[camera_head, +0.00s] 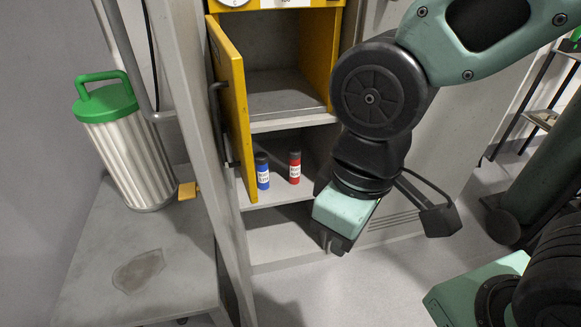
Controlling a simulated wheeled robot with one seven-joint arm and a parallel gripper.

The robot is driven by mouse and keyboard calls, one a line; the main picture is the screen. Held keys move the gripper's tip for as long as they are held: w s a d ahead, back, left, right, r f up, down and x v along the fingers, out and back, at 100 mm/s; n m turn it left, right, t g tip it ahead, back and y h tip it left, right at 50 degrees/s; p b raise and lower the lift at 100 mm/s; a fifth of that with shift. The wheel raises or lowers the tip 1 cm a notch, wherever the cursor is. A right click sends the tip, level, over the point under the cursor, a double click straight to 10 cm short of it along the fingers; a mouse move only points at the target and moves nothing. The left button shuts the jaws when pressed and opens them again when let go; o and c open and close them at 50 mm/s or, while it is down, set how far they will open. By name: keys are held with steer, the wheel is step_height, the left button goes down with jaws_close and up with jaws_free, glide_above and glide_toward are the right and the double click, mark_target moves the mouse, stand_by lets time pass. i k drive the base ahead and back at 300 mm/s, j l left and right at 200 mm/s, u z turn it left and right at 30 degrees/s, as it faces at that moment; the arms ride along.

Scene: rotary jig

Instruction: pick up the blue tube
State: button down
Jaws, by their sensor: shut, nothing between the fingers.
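The blue tube (263,172) stands upright on a grey shelf (272,192) inside the cabinet. It has a dark cap and a white label. A red tube (295,168) of the same kind stands to its right on the same shelf, with a gap between them. My gripper (333,246) is shut and empty. In the picture it is below and to the right of both tubes, apart from them, pointing down in front of the cabinet.
A yellow door (230,105) stands open just left of the blue tube, with a dark handle. A yellow-framed compartment (285,92) lies above the shelf. A ribbed canister (127,150) with a green lid stands on a grey table (90,265) at the left.

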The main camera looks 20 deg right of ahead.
mark_target(260, 158)
steer(key=i+l+u, duration=0.1)
steer(key=u, duration=0.35)
steer(key=l+u, duration=0.45)
steer(key=i+l+u, duration=0.1)
steer(key=l+u, duration=0.15)
steer(key=u, duration=0.2)
steer(key=l+u, duration=0.15)
steer(key=l, duration=0.7)
steer(key=k+l+u, duration=0.15)
steer(key=l, duration=0.7)
steer(key=i, duration=0.05)
